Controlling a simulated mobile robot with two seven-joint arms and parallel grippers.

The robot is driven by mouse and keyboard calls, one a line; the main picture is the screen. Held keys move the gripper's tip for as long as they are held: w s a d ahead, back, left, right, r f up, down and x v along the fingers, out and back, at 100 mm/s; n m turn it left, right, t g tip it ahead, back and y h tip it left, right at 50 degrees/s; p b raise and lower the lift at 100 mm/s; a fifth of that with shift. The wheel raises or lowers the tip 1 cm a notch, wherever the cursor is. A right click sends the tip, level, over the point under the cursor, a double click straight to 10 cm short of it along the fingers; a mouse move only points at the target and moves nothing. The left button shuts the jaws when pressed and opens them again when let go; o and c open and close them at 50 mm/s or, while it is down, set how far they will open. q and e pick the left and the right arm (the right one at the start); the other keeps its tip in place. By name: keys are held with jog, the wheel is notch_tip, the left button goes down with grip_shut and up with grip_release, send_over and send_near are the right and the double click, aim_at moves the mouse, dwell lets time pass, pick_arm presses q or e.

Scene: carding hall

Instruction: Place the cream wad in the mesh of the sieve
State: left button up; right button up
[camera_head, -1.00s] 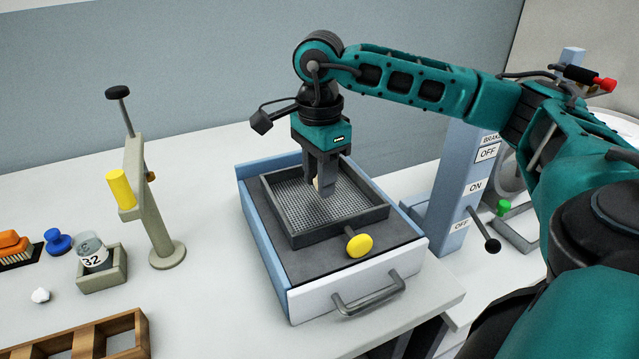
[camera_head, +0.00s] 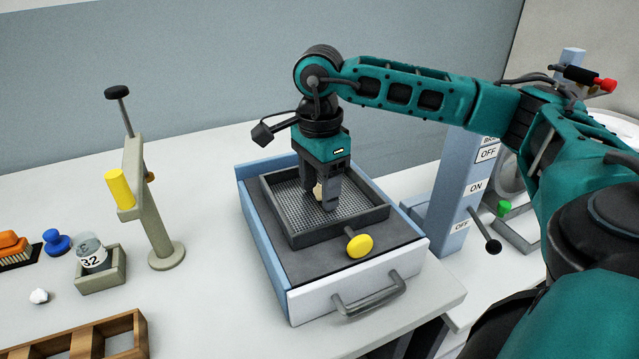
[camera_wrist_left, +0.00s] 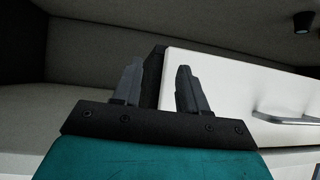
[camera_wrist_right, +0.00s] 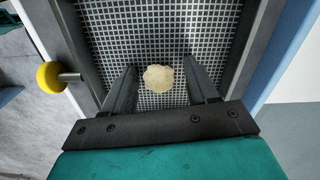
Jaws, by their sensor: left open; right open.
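The cream wad (camera_wrist_right: 158,78) shows in the right wrist view between and just ahead of my open right fingertips, over the mesh. In the head view the wad (camera_head: 318,192) is partly hidden by the fingers. The sieve (camera_head: 312,238) is a dark square frame with grey mesh and a yellow knob, inside a blue open drawer. My right gripper (camera_head: 325,205) points down into the sieve, jaws apart, with clear gaps beside the wad in the right wrist view (camera_wrist_right: 165,85). My left gripper (camera_wrist_left: 158,85) is open and empty, near a white drawer front.
The drawer (camera_head: 345,298) has a white front with a grey handle. To the left stand a beige post with a yellow cylinder (camera_head: 120,189), a labelled jar (camera_head: 92,255), a white lump (camera_head: 39,296) and a wooden rack (camera_head: 88,335). A blue lever column (camera_head: 462,190) stands right.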

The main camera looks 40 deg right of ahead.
aim_at(320, 185)
notch_tip(320, 185, up, 12)
jog(key=p, duration=0.1)
jog(key=shift+r, duration=0.15)
dwell(0.7)
